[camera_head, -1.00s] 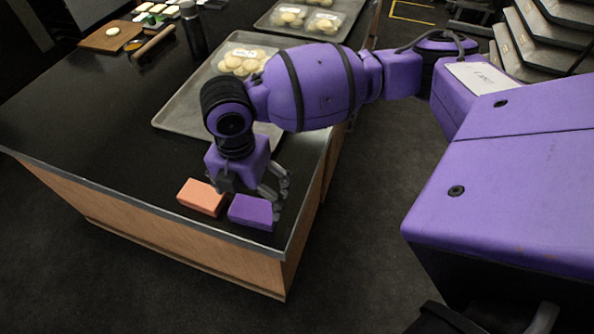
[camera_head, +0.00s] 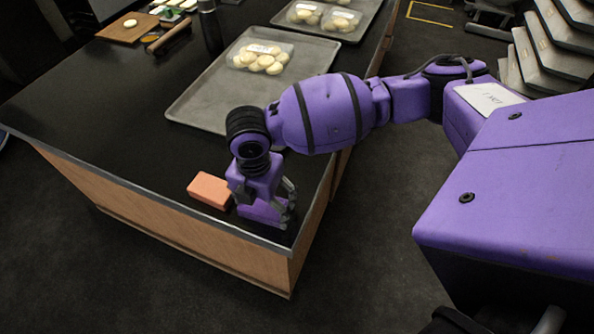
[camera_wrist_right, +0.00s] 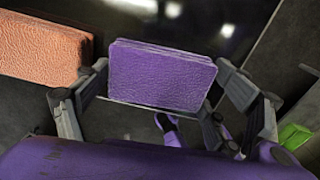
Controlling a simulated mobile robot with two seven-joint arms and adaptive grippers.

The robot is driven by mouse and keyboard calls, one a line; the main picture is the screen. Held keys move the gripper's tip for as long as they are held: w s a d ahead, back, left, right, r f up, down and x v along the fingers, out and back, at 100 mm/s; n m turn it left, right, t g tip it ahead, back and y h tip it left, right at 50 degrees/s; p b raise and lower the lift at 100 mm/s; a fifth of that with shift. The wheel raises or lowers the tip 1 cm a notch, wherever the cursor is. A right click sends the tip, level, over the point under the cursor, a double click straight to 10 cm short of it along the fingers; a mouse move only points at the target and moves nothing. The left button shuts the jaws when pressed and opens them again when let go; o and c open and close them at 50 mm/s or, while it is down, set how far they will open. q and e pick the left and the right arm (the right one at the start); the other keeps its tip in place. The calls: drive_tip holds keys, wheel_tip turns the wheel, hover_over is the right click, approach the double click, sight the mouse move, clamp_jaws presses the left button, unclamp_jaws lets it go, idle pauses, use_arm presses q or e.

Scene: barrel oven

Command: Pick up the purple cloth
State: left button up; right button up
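The purple cloth (camera_head: 262,212) is a folded, block-like stack lying on the dark counter near its front right corner. My right gripper (camera_head: 268,208) is lowered over it and partly hides it in the head view. In the right wrist view the cloth (camera_wrist_right: 160,76) lies between the two fingers of the right gripper (camera_wrist_right: 160,75), one finger close beside each short end. The fingers are spread wide; whether the tips touch the cloth is hard to tell. The cloth seems to rest on the counter. My left gripper is not seen.
An orange folded cloth (camera_head: 209,190) lies close to the left of the purple one, and also shows in the wrist view (camera_wrist_right: 42,48). A grey tray (camera_head: 205,95) with a pack of pale rounds (camera_head: 262,57) is behind. The counter's front edge (camera_head: 160,204) is near.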

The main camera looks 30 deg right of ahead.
sight(262, 203)
drive_tip(key=shift+c, duration=1.4)
drive_tip(key=shift+w+r, duration=0.1)
drive_tip(key=shift+r, duration=0.5)
wheel_tip(262, 203, up, 2)
drive_tip(key=shift+r, duration=0.2)
drive_tip(key=s+a+r+p, duration=0.1)
drive_tip(key=s+a+r, duration=0.6)
drive_tip(key=a, duration=0.5)
wheel_tip(262, 203, up, 2)
drive_tip(key=shift+s+r, duration=0.25)
